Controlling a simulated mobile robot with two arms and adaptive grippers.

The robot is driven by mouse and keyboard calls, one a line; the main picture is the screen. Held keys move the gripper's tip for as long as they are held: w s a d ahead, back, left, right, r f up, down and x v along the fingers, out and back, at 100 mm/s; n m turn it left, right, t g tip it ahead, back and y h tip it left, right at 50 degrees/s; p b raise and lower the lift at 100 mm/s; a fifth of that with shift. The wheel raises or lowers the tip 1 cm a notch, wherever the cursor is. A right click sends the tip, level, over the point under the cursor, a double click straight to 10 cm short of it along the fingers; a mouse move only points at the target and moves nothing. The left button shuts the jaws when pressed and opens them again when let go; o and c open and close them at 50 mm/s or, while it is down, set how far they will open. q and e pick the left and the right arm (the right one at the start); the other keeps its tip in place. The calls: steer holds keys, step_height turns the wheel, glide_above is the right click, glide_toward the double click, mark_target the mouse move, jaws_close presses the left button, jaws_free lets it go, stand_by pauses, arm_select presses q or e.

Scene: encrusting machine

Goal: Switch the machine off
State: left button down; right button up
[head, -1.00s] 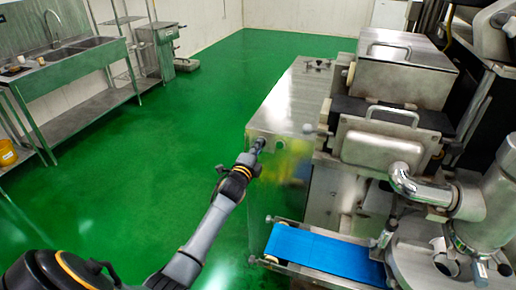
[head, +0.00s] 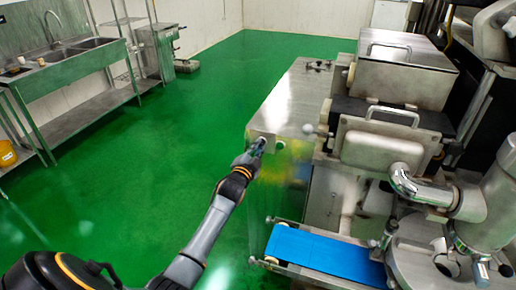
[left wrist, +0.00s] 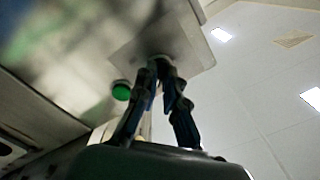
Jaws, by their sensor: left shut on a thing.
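The machine's steel cabinet (head: 290,95) stands right of centre in the head view. A green button (head: 280,144) is on its near face, and it also shows in the left wrist view (left wrist: 121,91). Beside the button is a pale square plate (left wrist: 185,42). My left gripper (head: 258,146) is at this face, left of the green button. In the left wrist view its fingertips (left wrist: 160,66) come together at the plate, shut on a small switch knob that they mostly hide. My right gripper is out of view.
A blue conveyor belt (head: 325,254) sticks out low in front of the machine. Steel hoppers and a pipe (head: 425,190) rise to the right. A sink bench (head: 75,60) stands at the far left. The green floor between is clear.

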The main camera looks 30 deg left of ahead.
arm_select(q)
steer(key=shift+n, duration=0.3)
steer(key=c, duration=1.4)
jaws_free()
steer(key=shift+c, duration=0.2)
steer(key=v, duration=1.2)
steer(key=shift+f, duration=0.1)
